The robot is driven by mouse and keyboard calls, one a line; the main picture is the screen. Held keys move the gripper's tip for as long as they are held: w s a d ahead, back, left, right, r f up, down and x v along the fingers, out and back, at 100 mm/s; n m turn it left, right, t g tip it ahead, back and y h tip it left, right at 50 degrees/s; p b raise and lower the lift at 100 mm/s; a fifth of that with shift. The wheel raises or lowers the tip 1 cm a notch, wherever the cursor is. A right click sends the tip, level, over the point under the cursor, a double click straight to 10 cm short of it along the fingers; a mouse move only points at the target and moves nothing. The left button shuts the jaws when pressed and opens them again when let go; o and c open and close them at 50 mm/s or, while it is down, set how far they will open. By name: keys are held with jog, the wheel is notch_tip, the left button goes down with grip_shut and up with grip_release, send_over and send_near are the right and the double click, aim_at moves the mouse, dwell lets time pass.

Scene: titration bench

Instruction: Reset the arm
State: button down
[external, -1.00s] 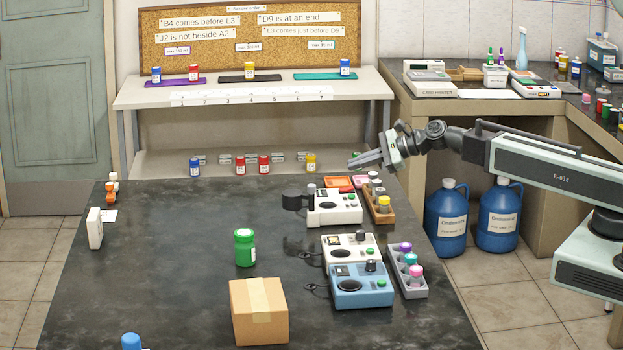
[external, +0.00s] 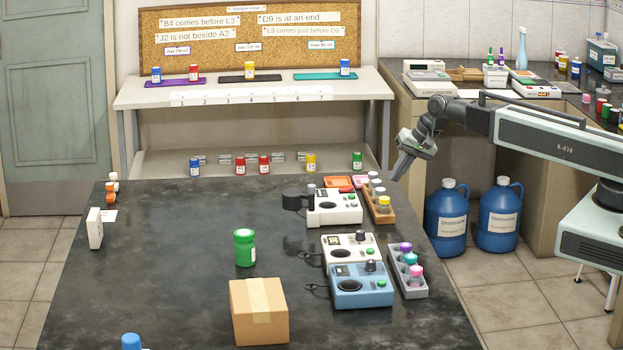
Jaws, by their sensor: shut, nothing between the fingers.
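My gripper (external: 400,168) is shut and empty. It points down and a little to the left, in the air near the right back edge of the dark bench (external: 180,285). My arm reaches in from the right side of the external view, with the forearm raised and the wrist bent downward. The gripper looks to be above and to the right of the wooden rack (external: 380,212); whether it touches anything cannot be told, but it appears clear.
White devices (external: 334,207) and a blue device (external: 361,285) stand on the bench, beside a grey rack (external: 409,285). A green bottle (external: 245,248) and a cardboard box (external: 259,312) stand mid-bench. Blue jugs (external: 446,222) are on the floor. The bench's left half is mostly clear.

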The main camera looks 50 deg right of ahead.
jog(key=s+f+n+g+h+b, duration=0.1)
jog(key=s+f+n+g+b, duration=0.1)
jog(key=s, duration=0.6)
jog(key=s+f+n+g+h+b, duration=0.1)
jog(key=s+f+n+g+b, duration=0.2)
jog(key=s+f, duration=0.4)
jog(key=s+n+b, duration=0.1)
jog(key=s+n, duration=0.1)
jog(key=shift+a+f+n+g, duration=0.2)
jog(key=shift+n+g, duration=0.1)
jog(key=shift+n, duration=0.1)
dwell(0.7)
dwell(0.6)
